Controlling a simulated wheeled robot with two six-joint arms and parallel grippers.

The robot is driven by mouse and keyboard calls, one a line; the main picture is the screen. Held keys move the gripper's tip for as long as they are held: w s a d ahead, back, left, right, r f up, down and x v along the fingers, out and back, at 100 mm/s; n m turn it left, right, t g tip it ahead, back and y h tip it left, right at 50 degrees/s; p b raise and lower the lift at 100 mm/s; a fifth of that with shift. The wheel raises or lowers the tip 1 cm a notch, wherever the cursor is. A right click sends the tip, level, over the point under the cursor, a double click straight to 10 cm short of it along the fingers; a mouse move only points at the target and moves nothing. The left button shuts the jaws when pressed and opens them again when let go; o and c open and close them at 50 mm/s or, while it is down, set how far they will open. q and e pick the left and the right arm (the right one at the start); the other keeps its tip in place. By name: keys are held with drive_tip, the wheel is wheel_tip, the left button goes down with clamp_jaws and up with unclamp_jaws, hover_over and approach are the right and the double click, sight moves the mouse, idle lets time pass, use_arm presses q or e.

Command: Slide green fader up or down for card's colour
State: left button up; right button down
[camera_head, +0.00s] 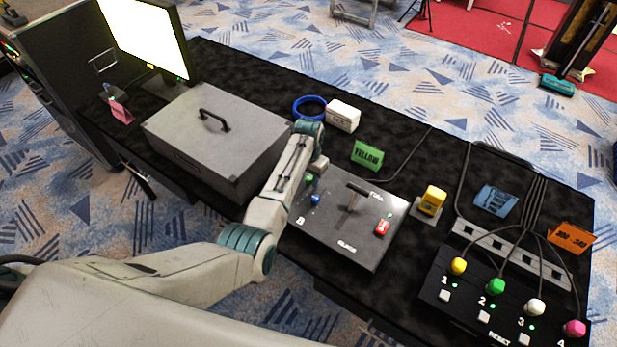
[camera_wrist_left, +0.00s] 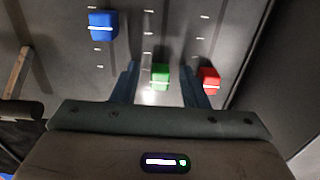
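A grey control panel (camera_head: 345,245) lies on the black table. Its green fader knob (camera_head: 309,178) shows beside my left gripper (camera_head: 318,164); a blue knob (camera_head: 315,199) is close by. In the left wrist view my left gripper (camera_wrist_left: 161,87) is open, its fingers on either side of the green knob (camera_wrist_left: 160,77), with gaps showing. The blue knob (camera_wrist_left: 103,25) is at upper left and a red knob (camera_wrist_left: 208,79) just right of the fingers. A green card (camera_head: 367,155) reading YELLOW stands behind the panel. My right gripper is not in view.
A T-shaped lever (camera_head: 357,188) and a red block (camera_head: 382,228) are on the panel. A grey case (camera_head: 215,140) stands left of it. A yellow block (camera_head: 432,200) and a box with cabled plugs (camera_head: 490,290) are to the right. A white box (camera_head: 343,115) is behind.

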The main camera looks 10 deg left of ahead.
sight(309, 179)
use_arm(q)
wheel_tip(309, 179, up, 11)
drive_tip(key=b, duration=0.2)
drive_tip(key=shift+f, duration=0.2)
drive_tip(key=shift+w, duration=0.1)
